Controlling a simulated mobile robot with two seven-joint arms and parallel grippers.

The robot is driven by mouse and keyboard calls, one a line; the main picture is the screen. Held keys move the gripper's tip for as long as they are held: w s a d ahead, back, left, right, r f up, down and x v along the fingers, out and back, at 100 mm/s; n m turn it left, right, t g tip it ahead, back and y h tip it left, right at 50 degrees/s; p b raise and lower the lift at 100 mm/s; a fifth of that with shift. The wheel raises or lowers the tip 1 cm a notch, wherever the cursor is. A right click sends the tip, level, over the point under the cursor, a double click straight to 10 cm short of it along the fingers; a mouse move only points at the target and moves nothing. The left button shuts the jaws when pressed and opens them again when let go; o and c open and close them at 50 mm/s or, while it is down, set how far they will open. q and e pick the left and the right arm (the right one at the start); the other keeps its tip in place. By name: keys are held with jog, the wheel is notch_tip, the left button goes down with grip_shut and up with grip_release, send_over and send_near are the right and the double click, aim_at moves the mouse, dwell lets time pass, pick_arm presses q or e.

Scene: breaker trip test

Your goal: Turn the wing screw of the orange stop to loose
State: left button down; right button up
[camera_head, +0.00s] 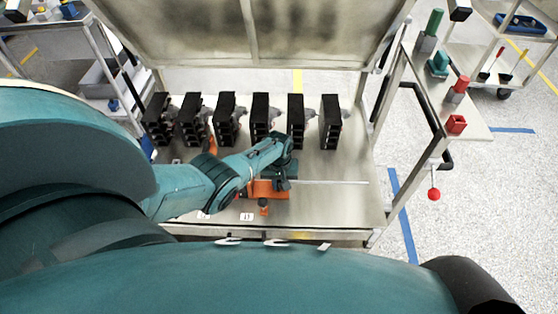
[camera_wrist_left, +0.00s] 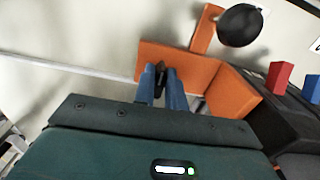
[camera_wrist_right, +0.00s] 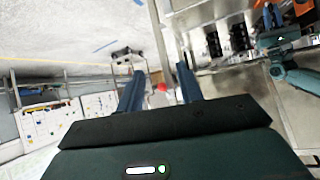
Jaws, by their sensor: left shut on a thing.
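The orange stop (camera_head: 270,194) sits on the metal bench below the row of breakers, partly hidden by my left arm. In the left wrist view the orange stop (camera_wrist_left: 190,68) fills the middle, with a small black wing screw (camera_wrist_left: 160,72) at its near face. My left gripper (camera_wrist_left: 164,84) is shut on the wing screw with its blue fingertips close together. In the head view my left gripper (camera_head: 282,182) is above the stop. My right gripper (camera_wrist_right: 159,82) is open and empty, away from the stop. It does not show in the head view.
Several black breakers (camera_head: 262,115) stand in a row behind the stop. A thin metal rail (camera_head: 330,182) runs right from the stop. A black round knob (camera_wrist_left: 241,25) is near the stop. A red-ball lever (camera_head: 434,194) hangs at the bench's right. The bench's right part is clear.

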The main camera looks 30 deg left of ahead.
pick_arm(q)
jog(key=c, duration=1.4)
grip_release()
jog(key=shift+c, duration=0.2)
